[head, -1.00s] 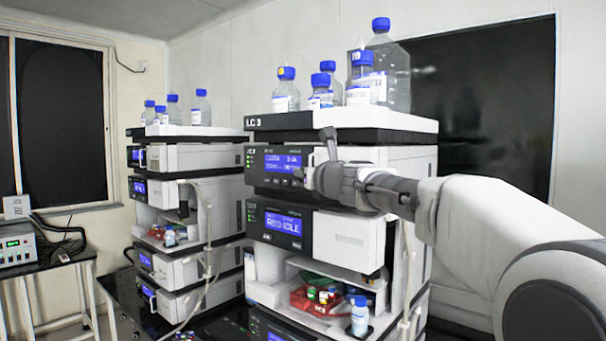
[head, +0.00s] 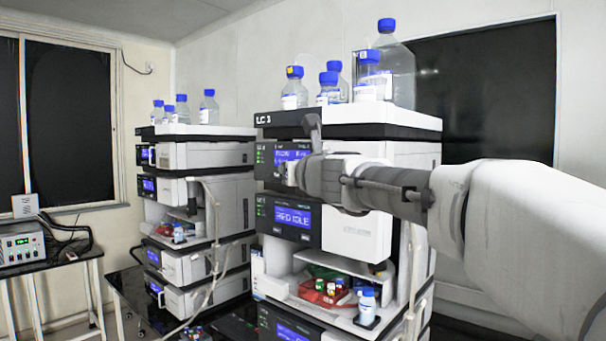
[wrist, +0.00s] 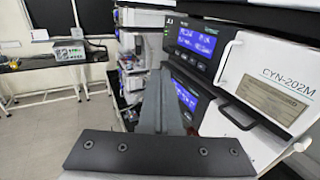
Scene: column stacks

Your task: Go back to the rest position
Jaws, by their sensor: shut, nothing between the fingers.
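My gripper (head: 296,173) is at the end of my outstretched grey and white arm, in front of the upper display modules of the LC 3 column stack (head: 345,235). Its fingers are mostly hidden behind my wrist in the head view. In the wrist view my gripper (wrist: 157,85) shows as dark fingers close together with nothing between them. They point past the left side of the stack's display modules (wrist: 198,42). I cannot tell the exact gap to the panels.
A second column stack (head: 200,160) stands behind to the left. Blue-capped bottles (head: 395,70) stand on top of the LC 3 stack. An open bay holds a red tray (head: 318,292) and a small bottle (head: 367,303). A side table (head: 50,265) stands far left, with open floor near it.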

